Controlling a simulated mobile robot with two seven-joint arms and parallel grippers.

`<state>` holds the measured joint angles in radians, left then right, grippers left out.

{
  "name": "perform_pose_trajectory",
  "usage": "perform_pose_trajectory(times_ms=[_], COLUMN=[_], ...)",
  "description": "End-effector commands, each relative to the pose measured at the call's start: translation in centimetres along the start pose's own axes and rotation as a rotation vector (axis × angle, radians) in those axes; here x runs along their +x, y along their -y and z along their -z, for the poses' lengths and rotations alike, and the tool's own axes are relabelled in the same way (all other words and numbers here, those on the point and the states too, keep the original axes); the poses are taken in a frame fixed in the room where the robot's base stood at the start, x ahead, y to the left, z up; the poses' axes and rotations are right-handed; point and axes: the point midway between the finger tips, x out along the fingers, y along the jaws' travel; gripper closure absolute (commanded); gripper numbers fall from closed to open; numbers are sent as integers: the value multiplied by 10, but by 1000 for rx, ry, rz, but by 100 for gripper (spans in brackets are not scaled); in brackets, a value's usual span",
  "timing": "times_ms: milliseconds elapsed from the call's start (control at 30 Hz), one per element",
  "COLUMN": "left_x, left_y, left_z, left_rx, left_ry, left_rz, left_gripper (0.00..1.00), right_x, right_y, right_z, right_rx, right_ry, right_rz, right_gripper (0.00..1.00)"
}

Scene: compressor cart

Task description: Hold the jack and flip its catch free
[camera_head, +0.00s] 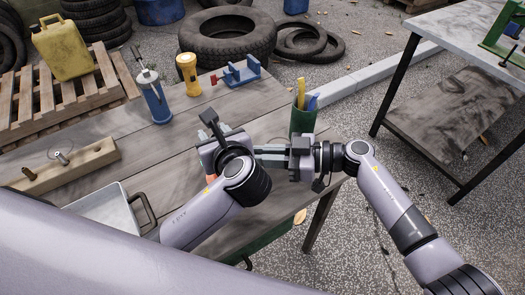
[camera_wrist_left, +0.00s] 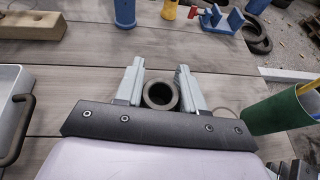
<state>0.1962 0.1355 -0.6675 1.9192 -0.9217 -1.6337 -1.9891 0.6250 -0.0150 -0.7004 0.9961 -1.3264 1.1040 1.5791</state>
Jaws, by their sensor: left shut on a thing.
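My left gripper (camera_wrist_left: 160,92) is shut on a round, hollow, dark-grey piece (camera_wrist_left: 160,96), seen end-on between its two pale fingers in the left wrist view. This piece seems to be the jack, but its body is hidden. In the head view my left gripper and wrist cover it, with only a bit of orange (camera_head: 211,178) showing below. The catch cannot be made out. My right gripper (camera_head: 258,155) reaches in from the right, its pale fingers pointing left close beside my left gripper. Whether its fingers are apart is unclear.
On the wooden bench stand a blue cylinder (camera_head: 157,103), a yellow torch-like item (camera_head: 188,74), a blue vise (camera_head: 242,73) and a green cup (camera_head: 302,122). A wooden block (camera_head: 76,168) and a metal tray (camera_head: 103,210) lie at the left. The bench middle is clear.

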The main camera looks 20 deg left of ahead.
Motion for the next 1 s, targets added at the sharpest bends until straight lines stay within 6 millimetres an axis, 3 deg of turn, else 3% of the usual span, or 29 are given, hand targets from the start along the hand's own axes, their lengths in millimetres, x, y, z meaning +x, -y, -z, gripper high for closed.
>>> perform_pose_trajectory(times_ms=[400, 433, 500, 833, 1000], left_x=[0, 0, 0, 0, 0], left_y=[0, 0, 0, 0, 0], left_z=[-1, -1, -1, 0, 0], left_rx=[-1, -1, -1, 0, 0], left_ry=[1, 1, 1, 1, 1], left_rz=[-2, -2, -2, -1, -1], left_gripper=[100, 100, 100, 100, 100], right_x=[-1, -1, -1, -3, -20], right_y=[0, 0, 0, 0, -1], right_z=[-2, -2, -2, -2, -3], right_rx=[-1, -1, -1, -1, -1], right_ry=[-34, -34, -33, -32, -30], right_rz=[-2, -2, -2, -3, -6], right_gripper=[100, 82, 60, 60, 60])
